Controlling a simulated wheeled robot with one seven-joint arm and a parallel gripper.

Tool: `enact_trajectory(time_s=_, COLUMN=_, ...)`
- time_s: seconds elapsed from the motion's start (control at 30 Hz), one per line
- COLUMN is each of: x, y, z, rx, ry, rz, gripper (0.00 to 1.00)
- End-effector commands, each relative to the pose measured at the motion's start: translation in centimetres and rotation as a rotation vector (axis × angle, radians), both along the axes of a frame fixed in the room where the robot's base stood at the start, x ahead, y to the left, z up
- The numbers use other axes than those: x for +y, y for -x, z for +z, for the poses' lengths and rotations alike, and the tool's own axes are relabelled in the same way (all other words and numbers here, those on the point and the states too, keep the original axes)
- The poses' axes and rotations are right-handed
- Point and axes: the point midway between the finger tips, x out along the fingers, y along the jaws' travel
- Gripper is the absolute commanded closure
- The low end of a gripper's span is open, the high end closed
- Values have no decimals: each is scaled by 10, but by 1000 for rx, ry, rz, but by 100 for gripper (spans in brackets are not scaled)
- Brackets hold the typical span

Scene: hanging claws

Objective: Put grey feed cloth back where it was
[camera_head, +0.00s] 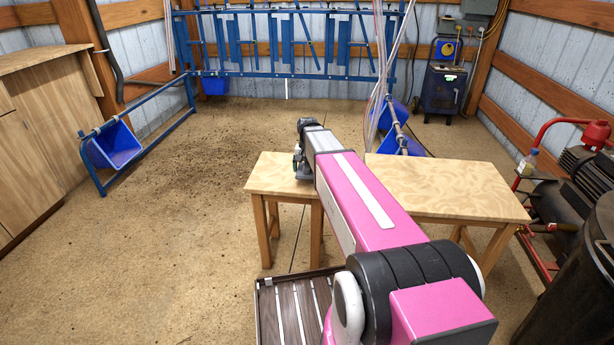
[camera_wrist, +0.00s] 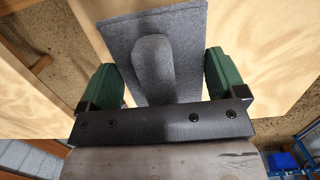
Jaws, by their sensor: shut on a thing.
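The grey feed cloth (camera_wrist: 118,35) shows in the wrist view as a flat grey sheet with a rounded raised fold in the middle. My gripper (camera_wrist: 163,78) has its two green fingers on either side of that fold and is shut on the cloth. In the head view my gripper (camera_head: 302,168) is at the left part of the wooden table (camera_head: 268,178), mostly hidden by my arm. The cloth cannot be made out there. Pale wood lies behind the cloth in the wrist view; whether the cloth touches it I cannot tell.
The right tabletop (camera_head: 465,185) looks bare. A slatted crate (camera_head: 268,310) is on the floor in front. A compressor (camera_head: 580,175) stands at the right. A blue trough (camera_head: 113,147) hangs on a rail at the left. The floor at left centre is open.

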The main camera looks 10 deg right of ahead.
Motion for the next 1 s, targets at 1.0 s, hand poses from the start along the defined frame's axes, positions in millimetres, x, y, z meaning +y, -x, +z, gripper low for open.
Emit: enact_trajectory(time_s=1.0, x=0, y=1, z=-37, rx=0, ry=0, rz=0, gripper=0)
